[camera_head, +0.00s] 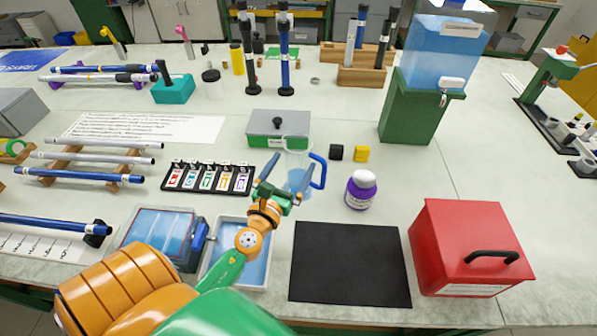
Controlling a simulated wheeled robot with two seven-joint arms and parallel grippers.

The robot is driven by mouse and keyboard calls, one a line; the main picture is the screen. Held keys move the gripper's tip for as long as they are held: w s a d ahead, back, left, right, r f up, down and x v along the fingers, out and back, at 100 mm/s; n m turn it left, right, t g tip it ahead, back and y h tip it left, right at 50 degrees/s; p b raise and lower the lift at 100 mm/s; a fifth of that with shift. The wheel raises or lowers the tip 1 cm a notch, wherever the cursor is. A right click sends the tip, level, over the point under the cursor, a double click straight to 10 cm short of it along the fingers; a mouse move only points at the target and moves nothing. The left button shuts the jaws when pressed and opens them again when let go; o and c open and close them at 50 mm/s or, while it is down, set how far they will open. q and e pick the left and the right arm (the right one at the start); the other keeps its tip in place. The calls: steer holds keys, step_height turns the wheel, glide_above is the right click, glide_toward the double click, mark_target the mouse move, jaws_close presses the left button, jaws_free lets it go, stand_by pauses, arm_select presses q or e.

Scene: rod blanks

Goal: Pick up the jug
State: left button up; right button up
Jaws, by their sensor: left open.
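The jug (296,172) is clear with a blue handle (318,171) on its right side. It stands upright on the table near the middle of the head view. My left gripper (276,178) is open, with its fingers reaching toward the jug from its left front. The fingers overlap the jug's lower left part in the picture; I cannot tell whether they touch it. My right gripper is not in view.
A purple bottle (361,190) with a white lid stands right of the jug. A grey-green box (279,127) is just behind it. A black mat (349,263), a red box (468,248) and a shallow tray (263,274) lie in front. A card rack (209,178) is left.

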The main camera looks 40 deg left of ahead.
mark_target(303, 146)
arm_select(q)
steer(key=x, duration=0.7)
steer(key=shift+w+r+p, duration=0.1)
steer(key=shift+w+p, duration=0.05)
steer(key=shift+p, duration=0.15)
jaws_close()
